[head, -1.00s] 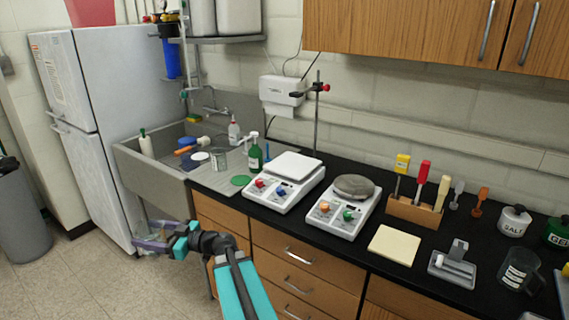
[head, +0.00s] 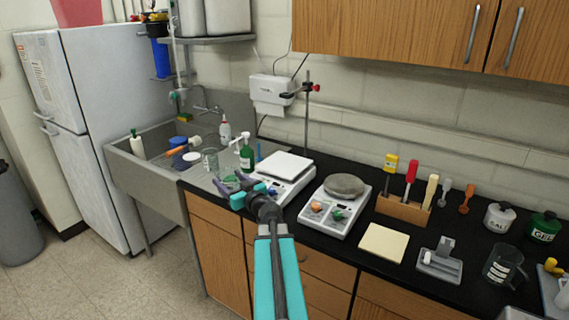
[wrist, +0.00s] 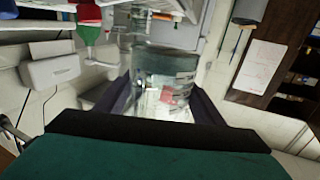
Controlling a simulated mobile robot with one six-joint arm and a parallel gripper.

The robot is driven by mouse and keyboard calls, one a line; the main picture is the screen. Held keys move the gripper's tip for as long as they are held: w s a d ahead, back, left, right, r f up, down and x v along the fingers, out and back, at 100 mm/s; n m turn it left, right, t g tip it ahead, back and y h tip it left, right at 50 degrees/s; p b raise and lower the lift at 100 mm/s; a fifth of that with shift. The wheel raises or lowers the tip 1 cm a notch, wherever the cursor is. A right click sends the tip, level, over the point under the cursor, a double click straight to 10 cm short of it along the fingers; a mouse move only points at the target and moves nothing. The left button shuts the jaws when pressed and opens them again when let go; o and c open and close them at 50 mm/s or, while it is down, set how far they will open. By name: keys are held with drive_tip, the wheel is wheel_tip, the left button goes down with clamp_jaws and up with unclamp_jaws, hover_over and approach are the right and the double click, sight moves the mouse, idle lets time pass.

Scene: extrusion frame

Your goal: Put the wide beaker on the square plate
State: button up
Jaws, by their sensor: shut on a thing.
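My gripper (head: 236,183) is raised in front of the counter, by the drainboard and the left device. In the wrist view the wide beaker (wrist: 165,68), clear glass with pale and reddish marks, is between the dark fingers of my gripper (wrist: 160,100). My gripper is shut on it. In the head view the held beaker is hard to make out.
Another clear glass vessel (head: 210,158) stands on the drainboard, with a green pump bottle (head: 246,154) to its right. The right device (head: 336,212) carries a round grey piece (head: 345,186). A beige square (head: 384,242) lies on the black counter. A rod stand (head: 307,120) rises behind.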

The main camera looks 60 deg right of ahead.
drive_tip(key=s+d+r+m+g+h+p, duration=0.1)
drive_tip(key=s+d+r+m+g+h, duration=0.1)
drive_tip(key=s+d, duration=0.5)
drive_tip(key=s+d+r+m+g+h, duration=0.2)
drive_tip(key=s+d+h, duration=0.3)
drive_tip(key=s+d, duration=0.3)
drive_tip(key=shift+d+r+m+p, duration=0.35)
drive_tip(key=shift+d+r+m, duration=0.35)
drive_tip(key=shift+r+m, duration=0.15)
drive_tip(key=shift+w, duration=0.15)
hover_over(284, 163)
drive_tip(key=shift+s+a+f, duration=0.15)
drive_tip(key=shift+f, duration=0.25)
drive_tip(key=shift+s+a+f, duration=0.15)
drive_tip(key=shift+f, duration=0.2)
drive_tip(key=shift+w+d, duration=0.25)
drive_tip(key=shift+d, duration=0.15)
drive_tip(key=shift+f+b, duration=0.4)
drive_tip(key=shift+f, duration=1.35)
drive_tip(key=shift+f, duration=0.1)
drive_tip(key=o, duration=1.1)
